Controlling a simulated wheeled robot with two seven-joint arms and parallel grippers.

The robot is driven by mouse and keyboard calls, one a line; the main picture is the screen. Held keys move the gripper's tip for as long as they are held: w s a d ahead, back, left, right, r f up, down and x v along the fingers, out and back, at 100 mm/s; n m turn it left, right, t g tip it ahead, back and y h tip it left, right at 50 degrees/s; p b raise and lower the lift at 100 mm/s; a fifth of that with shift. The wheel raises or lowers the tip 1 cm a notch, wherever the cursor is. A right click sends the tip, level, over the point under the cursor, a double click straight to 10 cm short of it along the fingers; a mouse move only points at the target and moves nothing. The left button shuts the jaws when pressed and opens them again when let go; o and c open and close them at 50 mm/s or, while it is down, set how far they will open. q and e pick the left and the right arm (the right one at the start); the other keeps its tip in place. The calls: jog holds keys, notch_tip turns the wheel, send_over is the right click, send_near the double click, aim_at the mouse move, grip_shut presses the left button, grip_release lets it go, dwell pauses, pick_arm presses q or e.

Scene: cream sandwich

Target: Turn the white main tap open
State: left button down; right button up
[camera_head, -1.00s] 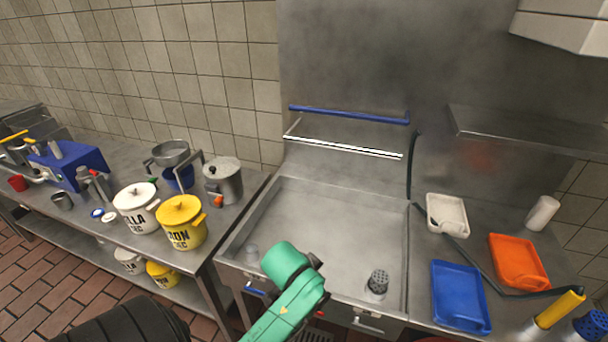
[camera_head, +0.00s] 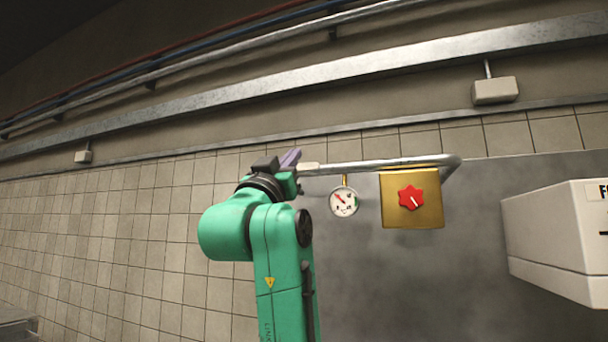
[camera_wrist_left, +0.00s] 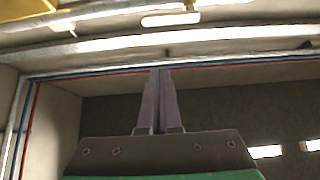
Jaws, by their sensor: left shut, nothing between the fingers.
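A short white piece (camera_head: 309,167), which looks like the main tap's handle, lies along the left end of a metal pipe (camera_head: 375,163) high on the wall. My left gripper (camera_head: 291,157) is raised just left of it, with its purple-grey fingers pointing up and right. The fingertips appear very close to the white piece; I cannot tell whether they touch. In the left wrist view the two fingers (camera_wrist_left: 160,80) are together with nothing between them. I cannot make out the tap in that view. My right gripper is not in view.
A round gauge (camera_head: 343,201) hangs under the pipe. A brass box (camera_head: 412,213) with a red knob (camera_head: 411,198) sits right of it. A white hood (camera_head: 560,240) juts out at the right. Pipes and a metal duct (camera_head: 300,82) run above.

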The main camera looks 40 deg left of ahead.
pick_arm(q)
notch_tip(320, 180, up, 7)
jog(key=p, duration=0.9)
send_over(303, 168)
jog(key=d, duration=0.2)
jog(key=f, duration=0.5)
jog(key=shift+s+d+f+b, duration=0.2)
jog(key=shift+s+d+b, duration=0.1)
jog(key=shift+s, duration=0.1)
jog(key=shift+s, duration=0.15)
